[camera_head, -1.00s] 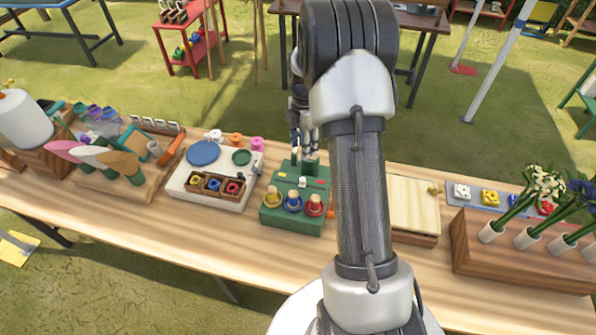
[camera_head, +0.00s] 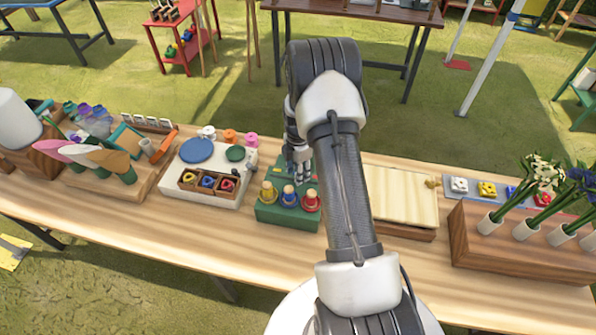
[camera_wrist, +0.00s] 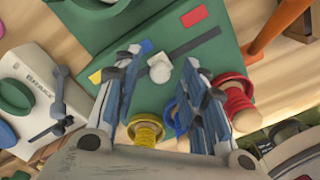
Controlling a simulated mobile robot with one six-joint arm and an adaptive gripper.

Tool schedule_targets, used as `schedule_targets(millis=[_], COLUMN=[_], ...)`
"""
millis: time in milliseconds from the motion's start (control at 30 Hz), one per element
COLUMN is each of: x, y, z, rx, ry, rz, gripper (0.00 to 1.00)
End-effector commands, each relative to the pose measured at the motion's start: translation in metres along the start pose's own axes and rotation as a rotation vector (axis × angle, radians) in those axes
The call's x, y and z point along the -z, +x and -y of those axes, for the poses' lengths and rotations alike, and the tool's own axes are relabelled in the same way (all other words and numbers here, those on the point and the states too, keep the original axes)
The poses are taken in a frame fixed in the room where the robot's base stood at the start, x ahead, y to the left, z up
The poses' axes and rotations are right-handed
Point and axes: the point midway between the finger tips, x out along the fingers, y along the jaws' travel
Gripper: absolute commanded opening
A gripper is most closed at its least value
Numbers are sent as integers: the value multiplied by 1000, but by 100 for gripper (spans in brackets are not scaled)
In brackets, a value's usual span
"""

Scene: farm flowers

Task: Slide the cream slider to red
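The cream slider (camera_wrist: 160,70) is a small pale knob on the dark slot (camera_wrist: 197,42) of a green board (camera_wrist: 240,48). It sits close to the blue mark (camera_wrist: 147,46). The red mark (camera_wrist: 194,16) lies beside the slot's far end, and the yellow mark (camera_wrist: 95,76) is at the other end. In the wrist view my gripper (camera_wrist: 161,59) is open, with a finger on each side of the slider and visible gaps. In the head view my gripper (camera_head: 299,170) is low over the green board (camera_head: 268,213), hiding the slider.
Yellow, blue and red ringed knobs (camera_head: 268,191) stand on the board's front part. A white panel (camera_head: 177,187) stands to the left, a wooden box (camera_head: 398,195) to the right. An orange post (camera_wrist: 277,27) rises near the board's edge.

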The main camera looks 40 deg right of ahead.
Motion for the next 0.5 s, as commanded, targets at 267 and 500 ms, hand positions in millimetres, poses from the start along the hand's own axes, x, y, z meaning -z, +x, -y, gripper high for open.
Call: schedule_targets(millis=[267, 500], x=[0, 0], y=[0, 0], z=[0, 0], rx=[0, 0], ry=[0, 0], rz=[0, 0], gripper=[32, 16])
